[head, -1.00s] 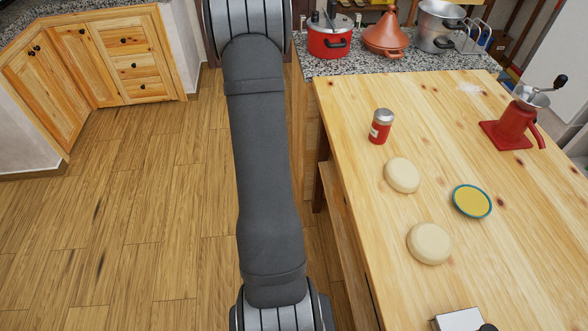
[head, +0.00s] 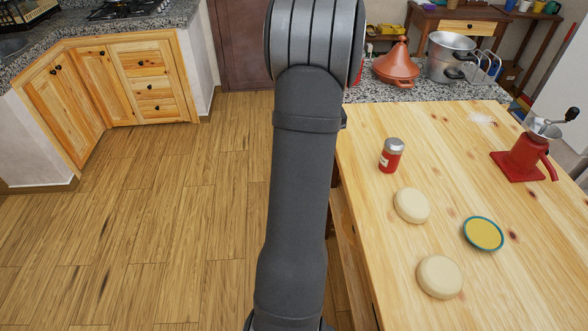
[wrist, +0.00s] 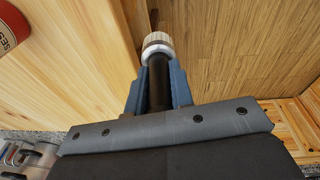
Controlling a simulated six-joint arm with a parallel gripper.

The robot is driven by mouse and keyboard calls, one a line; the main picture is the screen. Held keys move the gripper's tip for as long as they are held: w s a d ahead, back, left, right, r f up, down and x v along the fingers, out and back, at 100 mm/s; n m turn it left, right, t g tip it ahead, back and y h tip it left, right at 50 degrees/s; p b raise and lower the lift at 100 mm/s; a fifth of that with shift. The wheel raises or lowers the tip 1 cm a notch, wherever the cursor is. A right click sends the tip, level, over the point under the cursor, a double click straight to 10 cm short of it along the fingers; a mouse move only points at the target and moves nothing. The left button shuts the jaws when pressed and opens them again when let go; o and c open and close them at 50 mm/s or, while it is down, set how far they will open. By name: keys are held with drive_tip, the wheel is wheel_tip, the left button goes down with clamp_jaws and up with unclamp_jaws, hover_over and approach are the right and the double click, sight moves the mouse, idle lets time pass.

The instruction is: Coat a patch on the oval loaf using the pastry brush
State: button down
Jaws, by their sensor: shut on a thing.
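My gripper (wrist: 158,88) shows in the wrist view with its blue fingers shut on the dark handle of the pastry brush (wrist: 157,50). The brush's pale, light-banded head points away from my gripper. In the head view my gripper and the brush are not visible, only my arm. Two pale loaves lie on the wooden table: a farther one (head: 411,205) and a nearer one (head: 440,277). Both look rounded, and I cannot tell surely which is the oval loaf. A shallow dish (head: 483,233) with a teal rim and yellow contents sits to their right.
A red shaker (head: 391,156) with a silver lid stands beyond the loaves; its side also shows in the wrist view (wrist: 12,28). A red grinder (head: 526,157) stands at the table's right. A tagine (head: 397,65) and a metal pot (head: 450,57) stand on the counter behind.

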drive_tip(key=s+d+r+h, duration=0.1)
drive_tip(key=s+d+r, duration=0.3)
drive_tip(key=d+r, duration=1)
drive_tip(key=s+d+f+h, duration=0.1)
drive_tip(key=s+d, duration=0.6)
drive_tip(key=s, duration=0.3)
drive_tip(key=s+d+f+m+h, duration=0.1)
drive_tip(key=s+d+f, duration=0.1)
drive_tip(key=s+d, duration=0.55)
drive_tip(key=s+d+f, duration=0.1)
drive_tip(key=s+d, duration=0.4)
drive_tip(key=s, duration=0.7)
drive_tip(key=shift+w+f, duration=0.2)
drive_tip(key=shift+f, duration=2.7)
drive_tip(key=shift+f, duration=0.65)
drive_tip(key=shift+r, duration=0.1)
wheel_tip(320, 180, up, 7)
